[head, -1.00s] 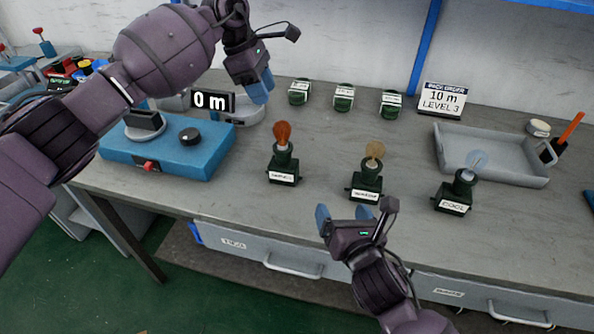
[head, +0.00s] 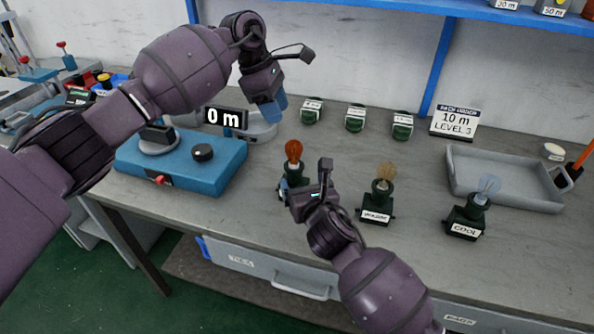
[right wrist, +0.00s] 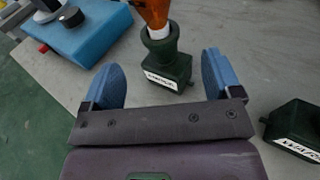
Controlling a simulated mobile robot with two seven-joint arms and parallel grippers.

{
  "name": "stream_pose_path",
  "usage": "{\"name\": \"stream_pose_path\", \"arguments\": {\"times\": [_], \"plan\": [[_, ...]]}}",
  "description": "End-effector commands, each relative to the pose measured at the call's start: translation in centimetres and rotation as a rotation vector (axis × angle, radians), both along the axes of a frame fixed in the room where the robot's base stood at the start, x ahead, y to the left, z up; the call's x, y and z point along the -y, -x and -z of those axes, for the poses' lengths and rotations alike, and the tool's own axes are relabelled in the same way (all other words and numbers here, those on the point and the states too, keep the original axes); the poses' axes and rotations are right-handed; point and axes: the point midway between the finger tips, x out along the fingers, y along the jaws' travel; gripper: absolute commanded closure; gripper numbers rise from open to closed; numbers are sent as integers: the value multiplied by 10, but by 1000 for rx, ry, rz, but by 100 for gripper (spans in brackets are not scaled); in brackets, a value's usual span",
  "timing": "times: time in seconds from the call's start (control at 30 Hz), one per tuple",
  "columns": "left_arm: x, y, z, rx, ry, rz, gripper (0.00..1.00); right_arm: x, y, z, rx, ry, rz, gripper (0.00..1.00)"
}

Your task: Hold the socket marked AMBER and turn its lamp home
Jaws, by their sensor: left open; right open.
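The leftmost dark green socket (head: 284,187) stands on the bench with an orange lamp (head: 293,151) upright in it. My right gripper blocks its label in the head view. In the right wrist view the socket (right wrist: 168,62) sits just beyond and between my open blue fingertips, its small label too blurred to read surely, with the orange lamp (right wrist: 154,12) cut off at the top. My right gripper (right wrist: 160,75) is open and empty, low in front of this socket. My left gripper (head: 270,115) is open and empty, raised behind and left of the lamp.
A warm socket (head: 376,207) with a tan lamp and a COOL socket (head: 465,222) with a pale blue lamp stand to the right. A blue device (head: 195,178) is at left. Several small green parts line the back. A grey tray (head: 505,200) is at right.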

Motion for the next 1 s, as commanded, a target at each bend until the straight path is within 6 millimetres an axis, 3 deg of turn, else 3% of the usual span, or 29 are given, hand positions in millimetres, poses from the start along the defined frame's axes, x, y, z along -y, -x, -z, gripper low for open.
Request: {"name": "stream_pose_path", "arguments": {"times": [0.5,1.0], "plan": [[0,0,0,0,0,0,57,-19,-67,10,1,-1,-1,16],[0,0,0,0,0,0,57,-23,-78,12,0,-1,-1,16]]}}
